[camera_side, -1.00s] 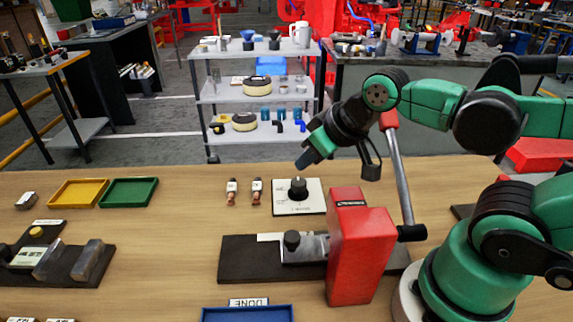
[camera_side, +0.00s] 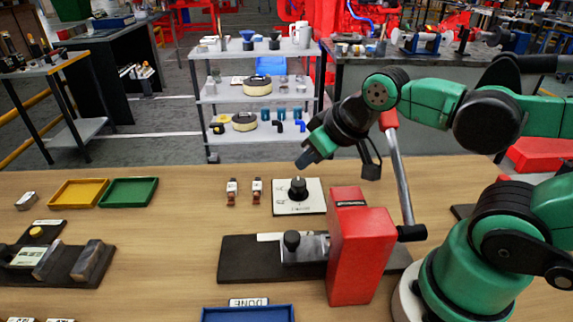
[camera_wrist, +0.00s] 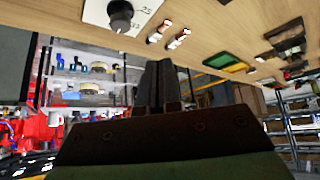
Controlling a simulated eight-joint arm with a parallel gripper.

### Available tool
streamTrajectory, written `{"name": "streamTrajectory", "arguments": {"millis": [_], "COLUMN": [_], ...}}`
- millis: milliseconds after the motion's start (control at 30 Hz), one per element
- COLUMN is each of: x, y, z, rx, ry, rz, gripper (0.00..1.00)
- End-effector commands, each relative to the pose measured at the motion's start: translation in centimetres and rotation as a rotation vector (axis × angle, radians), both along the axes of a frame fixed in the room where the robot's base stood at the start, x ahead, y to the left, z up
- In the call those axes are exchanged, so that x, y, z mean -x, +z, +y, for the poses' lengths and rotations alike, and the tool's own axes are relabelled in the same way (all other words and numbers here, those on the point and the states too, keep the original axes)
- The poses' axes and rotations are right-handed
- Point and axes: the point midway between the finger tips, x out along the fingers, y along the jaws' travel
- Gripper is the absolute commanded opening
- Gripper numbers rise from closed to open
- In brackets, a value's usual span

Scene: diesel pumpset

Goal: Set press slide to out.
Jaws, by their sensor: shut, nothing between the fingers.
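The red press (camera_side: 360,245) stands on a dark base plate (camera_side: 240,270) on the wooden table, with a long lever (camera_side: 399,165) rising behind it. Its slide (camera_side: 305,250) is a metal plate with a black knob (camera_side: 292,240), left of the red body. A pale strip (camera_side: 268,237) lies beside the slide. My gripper (camera_side: 305,161) is shut and empty, in the air above and behind the press, over the dial plate (camera_side: 298,197). In the wrist view my gripper (camera_wrist: 158,85) shows shut fingers, and the dial plate (camera_wrist: 121,14) is at the top; the press is out of view.
Two small copper-coloured parts (camera_side: 232,192) lie left of the dial plate. Yellow (camera_side: 77,192) and green (camera_side: 128,192) trays sit at the left. A blue tray (camera_side: 247,314) marked DONE is at the front. A dark fixture (camera_side: 55,262) stands front left. The table between is clear.

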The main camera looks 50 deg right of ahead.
Motion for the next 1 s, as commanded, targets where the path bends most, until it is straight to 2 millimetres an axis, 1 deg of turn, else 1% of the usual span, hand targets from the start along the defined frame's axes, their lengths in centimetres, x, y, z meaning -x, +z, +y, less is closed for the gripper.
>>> {"name": "streamTrajectory", "arguments": {"millis": [233,267,300,367,400,467,500,700,800,900,1000], "x": [0.0,0.0,0.0,0.0,0.0,0.1,0.2,1.2,1.8,2.2,2.3], "y": [0.0,0.0,0.0,-0.1,-0.3,-0.6,-0.9,-2.7,-3.3,-3.6,-4.0], "z": [0.0,0.0,0.1,0.3,0.6,1.3,1.9,4.7,5.7,6.2,6.4], "rx": [0.000,0.000,0.002,0.012,0.023,0.050,0.072,0.184,0.218,0.238,0.245], "ry": [0.000,0.000,0.005,0.028,0.058,0.125,0.183,0.520,0.651,0.731,0.763], "rz": [0.000,0.000,0.004,0.023,0.049,0.105,0.154,0.414,0.508,0.566,0.589], "gripper": [0.00,0.09,0.20,0.37,0.48,0.65,0.68,0.68,0.68,0.68,0.68]}}
